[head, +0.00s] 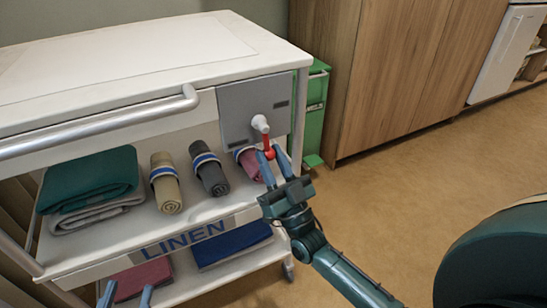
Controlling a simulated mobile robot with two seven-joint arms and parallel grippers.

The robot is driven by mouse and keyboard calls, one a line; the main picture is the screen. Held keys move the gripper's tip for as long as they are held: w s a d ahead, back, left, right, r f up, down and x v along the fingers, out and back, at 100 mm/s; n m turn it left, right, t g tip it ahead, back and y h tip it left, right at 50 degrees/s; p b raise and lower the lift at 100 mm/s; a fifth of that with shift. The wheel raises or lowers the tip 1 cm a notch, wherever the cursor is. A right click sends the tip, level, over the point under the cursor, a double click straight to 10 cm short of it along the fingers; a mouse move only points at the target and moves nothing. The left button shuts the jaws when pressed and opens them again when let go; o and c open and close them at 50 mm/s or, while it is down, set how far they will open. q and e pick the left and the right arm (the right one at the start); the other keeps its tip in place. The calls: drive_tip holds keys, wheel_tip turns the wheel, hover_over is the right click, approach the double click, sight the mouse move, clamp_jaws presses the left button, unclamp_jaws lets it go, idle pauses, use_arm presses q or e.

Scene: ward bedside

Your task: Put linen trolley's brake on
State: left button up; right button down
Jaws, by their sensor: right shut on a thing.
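The white linen trolley (150,60), with a LINEN label on its lower shelf edge, fills the left half of the head view. A grey panel (236,100) on its right front carries a white pivot knob (260,122) with a red brake lever (266,141) pointing down from it. My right gripper (268,154) is shut on the lower end of the red lever, which is partly hidden between the fingers. My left gripper (125,291) shows only as two separated fingertips at the bottom edge, open and empty in front of the trolley's lower shelf.
A push bar (105,122) runs along the trolley's front. Rolled towels (212,175) and folded green linen (92,180) lie on the middle shelf. A green bin (312,115) and wooden cabinet (395,70) stand behind. A dark rounded object (500,255) is at lower right. Floor between is clear.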

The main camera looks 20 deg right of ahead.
drive_tip(key=shift+a+m+t+h, duration=0.15)
drive_tip(key=shift+a+m+h, duration=0.1)
drive_tip(key=shift+m+h, duration=0.6)
drive_tip(key=shift+a+m+t+h, duration=0.15)
drive_tip(key=shift+a+m+h, duration=0.1)
drive_tip(key=shift+m+h, duration=0.55)
drive_tip(key=c, duration=1.2)
unclamp_jaws()
drive_tip(key=shift+o, duration=0.2)
